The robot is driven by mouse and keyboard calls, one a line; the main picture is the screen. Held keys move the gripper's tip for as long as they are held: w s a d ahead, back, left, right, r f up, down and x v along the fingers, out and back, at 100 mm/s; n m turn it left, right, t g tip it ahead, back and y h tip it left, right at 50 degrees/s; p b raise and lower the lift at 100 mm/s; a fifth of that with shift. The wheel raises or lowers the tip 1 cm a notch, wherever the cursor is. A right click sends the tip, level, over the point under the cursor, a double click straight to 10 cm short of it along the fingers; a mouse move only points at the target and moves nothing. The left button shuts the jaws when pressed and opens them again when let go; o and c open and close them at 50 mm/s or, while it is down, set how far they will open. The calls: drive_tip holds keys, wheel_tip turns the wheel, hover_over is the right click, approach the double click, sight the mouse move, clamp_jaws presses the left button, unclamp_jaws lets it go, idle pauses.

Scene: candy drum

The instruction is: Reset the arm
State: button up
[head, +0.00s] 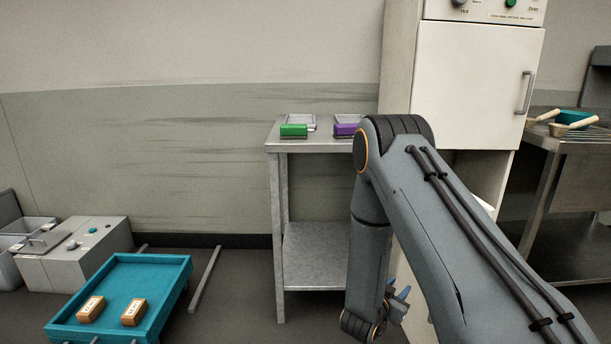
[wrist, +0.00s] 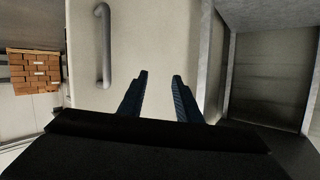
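My arm reaches forward from the lower right in the head view and bends down beside the metal table. My gripper (head: 399,297) hangs low at the end of the arm, in front of the white cabinet (head: 468,85), and is partly hidden by my arm. In the wrist view my gripper (wrist: 161,75) shows two dark blue fingers apart, with nothing between them. Beyond the fingers is a pale panel with a grey vertical handle (wrist: 104,45).
A metal table (head: 318,146) holds a green item (head: 294,131) and a purple item (head: 345,129). A teal tray (head: 165,262) with two orange-brown boxes stands lower left. A grey machine (head: 75,262) is at far left. A steel bench (head: 548,142) stands right. Stacked brown boxes (wrist: 35,71) show in the wrist view.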

drive_tip(key=w+a+r+n+g+y, duration=0.1)
drive_tip(key=w+a+r+n+y, duration=0.15)
drive_tip(key=a+r+y, duration=0.65)
drive_tip(key=s+a+r+n+g, duration=0.3)
drive_tip(key=s+a+r, duration=0.3)
drive_tip(key=s+a, duration=0.4)
drive_tip(key=s+r+n+g+p, duration=0.1)
drive_tip(key=s+r+n+g, duration=0.4)
drive_tip(key=s, duration=0.9)
drive_tip(key=s+r+n+g, duration=0.2)
drive_tip(key=s+r, duration=0.6)
drive_tip(key=s, duration=0.7)
drive_tip(key=d+r+m+p, duration=0.3)
drive_tip(key=d+r+p, duration=0.5)
drive_tip(key=p, duration=0.9)
drive_tip(key=shift+w+d+r, duration=0.25)
drive_tip(key=shift+d, duration=0.35)
